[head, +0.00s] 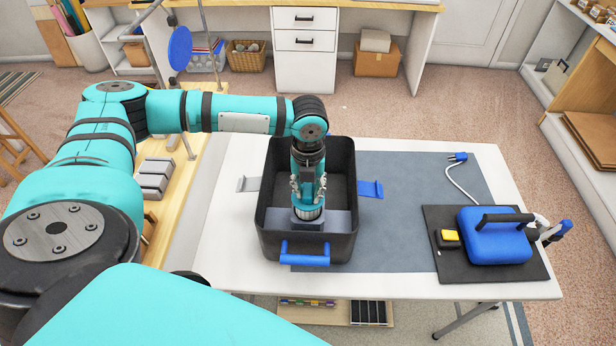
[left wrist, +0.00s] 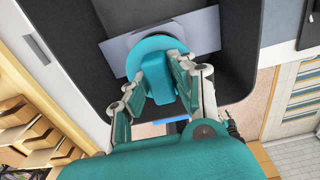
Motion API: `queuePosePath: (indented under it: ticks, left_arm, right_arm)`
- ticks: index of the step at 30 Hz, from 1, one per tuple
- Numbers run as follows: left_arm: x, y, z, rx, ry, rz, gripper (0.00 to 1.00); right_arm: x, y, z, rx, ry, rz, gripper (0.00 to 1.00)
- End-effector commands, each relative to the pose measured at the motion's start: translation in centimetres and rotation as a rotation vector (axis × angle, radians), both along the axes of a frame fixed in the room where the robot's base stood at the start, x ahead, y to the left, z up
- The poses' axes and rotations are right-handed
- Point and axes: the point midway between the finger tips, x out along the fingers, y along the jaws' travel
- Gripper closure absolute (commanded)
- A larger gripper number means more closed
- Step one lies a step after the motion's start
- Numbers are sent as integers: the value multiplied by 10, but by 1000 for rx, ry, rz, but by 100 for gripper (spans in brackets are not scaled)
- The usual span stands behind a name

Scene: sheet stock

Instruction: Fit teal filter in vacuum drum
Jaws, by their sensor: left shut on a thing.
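The vacuum drum (head: 340,246) is a deep, open black tub standing on the white table. A grey-blue crosspiece (head: 339,221) spans its inside near the front wall. In the left wrist view the teal filter (left wrist: 152,46) sits between the fingers, over the middle of the crosspiece (left wrist: 205,28). The fingers and filter hide the spot beneath, so I cannot tell whether it is seated. My right gripper is not in view.
The grey mat (head: 415,215) between is clear.

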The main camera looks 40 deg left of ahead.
Motion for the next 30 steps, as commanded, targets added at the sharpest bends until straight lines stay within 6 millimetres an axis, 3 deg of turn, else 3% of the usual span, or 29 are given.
queuePosePath:
  ticks: [30]
  left_arm:
    - [0,-1,-13,-1,0,-1,100]
  right_arm:
    - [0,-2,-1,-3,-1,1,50]
